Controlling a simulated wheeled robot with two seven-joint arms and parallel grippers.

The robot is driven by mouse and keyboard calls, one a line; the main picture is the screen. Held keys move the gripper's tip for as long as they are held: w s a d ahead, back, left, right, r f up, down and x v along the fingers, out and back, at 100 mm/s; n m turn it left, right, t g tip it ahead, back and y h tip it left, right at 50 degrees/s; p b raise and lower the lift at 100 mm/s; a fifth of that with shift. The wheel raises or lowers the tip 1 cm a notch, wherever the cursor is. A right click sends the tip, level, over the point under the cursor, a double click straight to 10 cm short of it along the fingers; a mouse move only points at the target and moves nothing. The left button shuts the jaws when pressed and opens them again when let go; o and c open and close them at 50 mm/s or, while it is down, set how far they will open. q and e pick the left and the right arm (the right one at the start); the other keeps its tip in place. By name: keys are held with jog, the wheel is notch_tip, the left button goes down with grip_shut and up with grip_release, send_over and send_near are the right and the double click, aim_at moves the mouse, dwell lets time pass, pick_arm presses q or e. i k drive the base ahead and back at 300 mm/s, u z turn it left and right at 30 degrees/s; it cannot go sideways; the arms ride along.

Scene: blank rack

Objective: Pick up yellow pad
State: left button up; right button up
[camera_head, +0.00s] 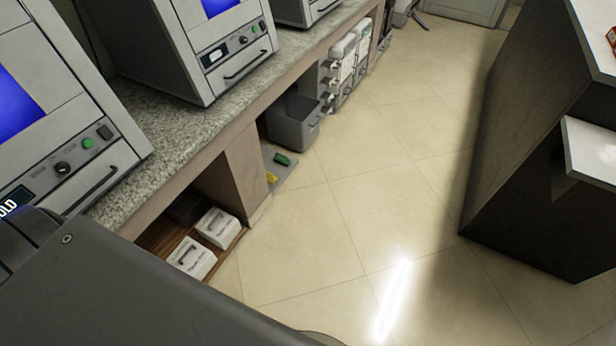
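A small yellow thing (271,177), possibly the yellow pad, shows low under the counter in the head view. It lies on a grey tray or low shelf (288,173) and is partly hidden by the brown counter panel in front of it. It is too small to make out its shape. A green thing (282,159) lies just behind it on the same surface. Neither of my grippers is in view. A large dark grey part at the lower left covers that corner of the picture.
A granite counter (165,125) with several grey machines runs along the left. Below it are a grey bin (292,125) and two white boxes (217,228) on a wooden shelf. A dark cabinet (532,150) stands at right. The tiled floor (375,200) between is clear.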

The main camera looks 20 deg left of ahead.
aim_at(271, 179)
jog(key=z, duration=0.05)
jog(key=i, duration=3.4)
jog(key=u, duration=0.35)
